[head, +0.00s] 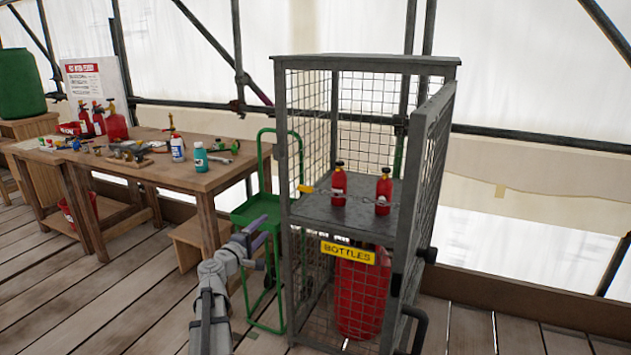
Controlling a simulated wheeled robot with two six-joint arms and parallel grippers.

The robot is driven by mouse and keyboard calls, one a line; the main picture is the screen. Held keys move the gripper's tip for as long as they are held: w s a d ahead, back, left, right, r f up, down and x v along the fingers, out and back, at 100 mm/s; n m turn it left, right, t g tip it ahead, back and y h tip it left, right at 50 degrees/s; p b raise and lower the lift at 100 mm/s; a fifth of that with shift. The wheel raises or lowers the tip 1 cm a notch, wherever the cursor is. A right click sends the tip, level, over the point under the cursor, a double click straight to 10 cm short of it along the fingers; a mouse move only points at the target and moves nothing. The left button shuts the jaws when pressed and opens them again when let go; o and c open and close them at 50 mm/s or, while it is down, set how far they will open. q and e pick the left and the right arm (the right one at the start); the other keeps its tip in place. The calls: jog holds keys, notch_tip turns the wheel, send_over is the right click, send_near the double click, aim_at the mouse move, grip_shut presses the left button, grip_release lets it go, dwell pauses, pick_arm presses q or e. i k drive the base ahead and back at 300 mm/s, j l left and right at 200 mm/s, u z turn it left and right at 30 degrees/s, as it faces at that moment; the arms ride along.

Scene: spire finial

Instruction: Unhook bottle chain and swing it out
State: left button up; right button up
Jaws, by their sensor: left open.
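A grey mesh bottle cage (367,60) stands with its door (432,150) open at the right. Two small red bottles (338,185) (383,190) stand upright on its grey shelf. A thin chain (322,191) appears to run across the front of them, with a yellow piece (305,188) at its left end near the left post. How the chain is fastened is too small to tell. My left gripper (260,244) is open and empty, outside the cage, left of and below the yellow piece, apart from it. My right gripper is out of view.
A yellow "BOTTLES" sign (347,252) hangs on the cage front, before a large red cylinder (361,295). A green trolley (258,208) stands close behind my left gripper. A cluttered wooden workbench (190,178) is at the left. Plank floor (130,300) is clear at front left.

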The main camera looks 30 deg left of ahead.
aim_at(309, 189)
jog(key=i+j, duration=0.15)
jog(key=i, duration=0.7)
